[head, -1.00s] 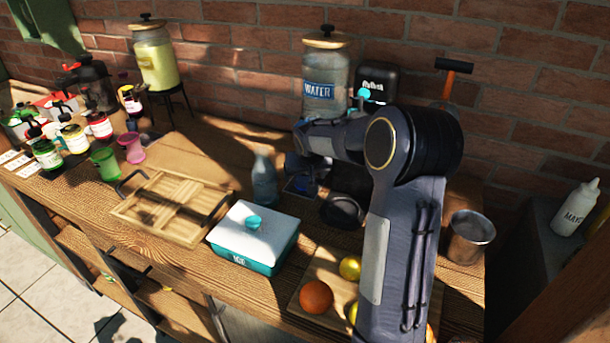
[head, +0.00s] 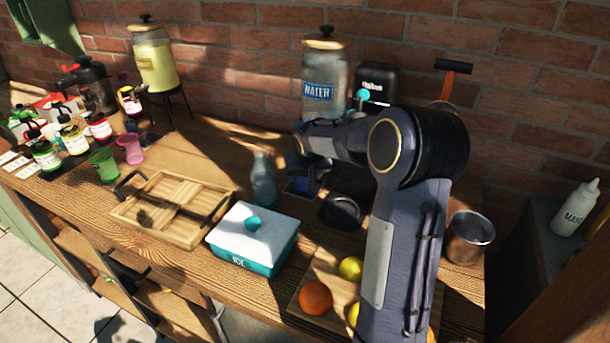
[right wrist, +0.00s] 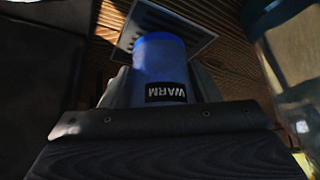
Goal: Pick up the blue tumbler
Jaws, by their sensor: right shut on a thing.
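The blue tumbler (right wrist: 160,62), with a black label reading WARM, is between the fingers of my right gripper (right wrist: 160,88) in the right wrist view. The gripper is shut on it, with one finger on each side. Beyond the tumbler lies a slotted grey plate (right wrist: 198,22); I cannot tell how far the tumbler is from it. In the head view my right gripper (head: 310,168) is below the water dispenser, and the tumbler is mostly hidden in dark shade there. My left gripper is not in view.
The glass water dispenser (head: 324,75) stands close behind my right gripper. A pale blue bottle (head: 263,180) is just left of it, and a dark round pan (head: 341,212) is in front. A teal ice box (head: 252,240) and a wooden tray (head: 185,232) lie further left.

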